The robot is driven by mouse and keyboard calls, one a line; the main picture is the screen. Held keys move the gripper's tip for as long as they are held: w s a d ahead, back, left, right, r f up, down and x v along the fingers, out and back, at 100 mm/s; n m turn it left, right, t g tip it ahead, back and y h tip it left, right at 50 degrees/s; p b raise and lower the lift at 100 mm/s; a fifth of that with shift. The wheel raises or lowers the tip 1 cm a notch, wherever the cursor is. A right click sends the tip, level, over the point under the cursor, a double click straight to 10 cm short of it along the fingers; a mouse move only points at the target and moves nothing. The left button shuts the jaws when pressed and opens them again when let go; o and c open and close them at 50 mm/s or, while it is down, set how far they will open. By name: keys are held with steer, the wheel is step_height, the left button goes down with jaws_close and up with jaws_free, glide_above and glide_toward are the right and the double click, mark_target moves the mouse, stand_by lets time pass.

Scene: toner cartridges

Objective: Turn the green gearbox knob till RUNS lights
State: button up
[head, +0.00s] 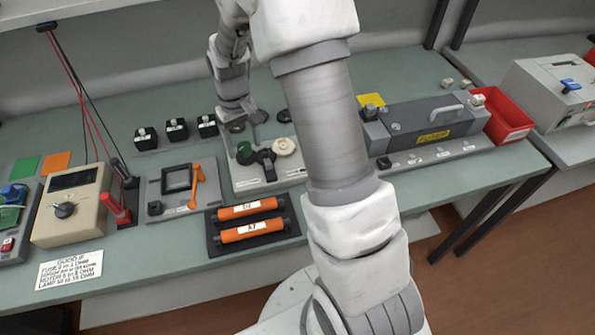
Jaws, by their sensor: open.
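The green gearbox knob (244,148) sits on the left of a pale gearbox panel (245,180) in the middle of the bench. A black part (262,160) and a cream round gear (284,146) are beside it. My gripper (238,122) is open and points down just behind and above the green knob, apart from it as far as I can see. Its fingers are small and partly blend with dark round parts there. No lit RUNS lamp can be made out; the panel's lettering is too small to read.
My arm crosses the panel's right side and hides part of the bench. Two orange rollers (248,221) lie in a dark tray in front. A meter (70,206) with red probes stands left. A grey fuser unit (425,122) and red bin (507,116) stand right.

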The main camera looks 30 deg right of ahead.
steer(key=n, duration=0.5)
steer(key=shift+r+p, duration=0.1)
steer(key=shift+p, duration=0.3)
steer(key=n, duration=0.3)
steer(key=shift+p, duration=0.3)
steer(key=c, duration=1.1)
steer(key=shift+o, duration=0.2)
steer(key=m+b, duration=0.1)
steer(key=m, duration=0.9)
steer(key=shift+b, duration=0.3)
steer(key=m+p, duration=0.1)
steer(key=m, duration=0.5)
steer(key=m+p, duration=0.1)
steer(key=m, duration=0.3)
steer(key=o, duration=1.1)
steer(key=shift+c, duration=0.2)
